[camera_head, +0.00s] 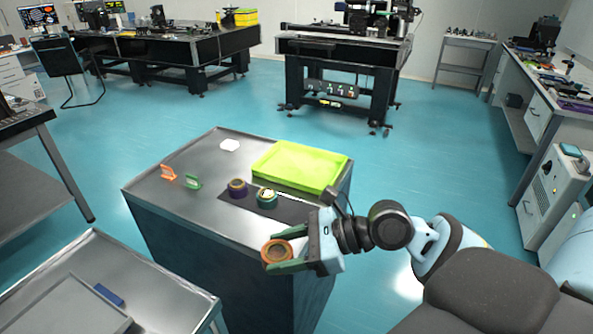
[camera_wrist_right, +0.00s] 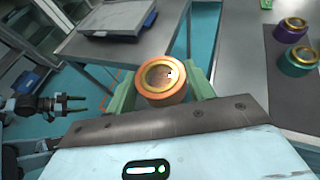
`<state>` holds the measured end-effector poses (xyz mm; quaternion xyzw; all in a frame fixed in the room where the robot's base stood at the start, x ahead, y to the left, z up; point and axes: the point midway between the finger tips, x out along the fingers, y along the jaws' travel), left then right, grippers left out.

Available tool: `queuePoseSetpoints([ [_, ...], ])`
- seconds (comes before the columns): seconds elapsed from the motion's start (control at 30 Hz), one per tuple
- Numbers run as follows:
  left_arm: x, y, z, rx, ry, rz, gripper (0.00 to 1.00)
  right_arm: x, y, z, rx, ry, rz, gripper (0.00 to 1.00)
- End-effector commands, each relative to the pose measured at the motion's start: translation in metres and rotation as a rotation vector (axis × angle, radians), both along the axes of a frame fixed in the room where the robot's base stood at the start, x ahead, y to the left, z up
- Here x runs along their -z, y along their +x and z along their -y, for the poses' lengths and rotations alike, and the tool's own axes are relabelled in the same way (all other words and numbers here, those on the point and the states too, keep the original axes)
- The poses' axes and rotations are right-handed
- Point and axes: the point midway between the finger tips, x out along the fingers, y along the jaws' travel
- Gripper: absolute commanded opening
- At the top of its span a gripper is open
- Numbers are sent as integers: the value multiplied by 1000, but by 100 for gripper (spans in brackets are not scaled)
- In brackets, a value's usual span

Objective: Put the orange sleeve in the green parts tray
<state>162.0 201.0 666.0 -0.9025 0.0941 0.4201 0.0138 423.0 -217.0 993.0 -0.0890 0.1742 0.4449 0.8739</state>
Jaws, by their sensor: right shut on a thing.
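The orange sleeve (camera_head: 277,255) is a short ring with a brass-coloured inner rim. My right gripper (camera_head: 278,258) is shut on it, with green fingers on either side. It is held up by the near edge of the steel-topped cabinet, apart from the tray. The sleeve also shows between the fingers in the right wrist view (camera_wrist_right: 163,84). The green parts tray (camera_head: 300,165) is bright yellow-green, shallow and seemingly empty, at the cabinet's back right. My left gripper (camera_wrist_right: 66,104) shows at the left of the wrist view, its fingers apart and empty.
A purple sleeve (camera_head: 237,189) and a teal sleeve (camera_head: 267,199) stand at a dark mat (camera_head: 294,210) before the tray. An orange holder (camera_head: 168,173), a green holder (camera_head: 193,182) and a white piece (camera_head: 229,145) are farther left. Another steel table (camera_head: 170,301) is at front left.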

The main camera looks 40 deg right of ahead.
Motion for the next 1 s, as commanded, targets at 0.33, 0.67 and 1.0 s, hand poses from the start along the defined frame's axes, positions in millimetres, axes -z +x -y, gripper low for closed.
queuePoseSetpoints([
  [0.33, -27, 20, 0, -2, -1, 56, 55, 3, 86, 91, 224, -8, 32, 25],
  [0.67, -54, 42, -3, 0, 6, 123, 55, 18, 152, 206, 480, -3, 34, 25],
  [1.0, -66, 53, -9, 9, 22, 157, 55, 37, 170, 266, 616, 3, 9, 25],
])
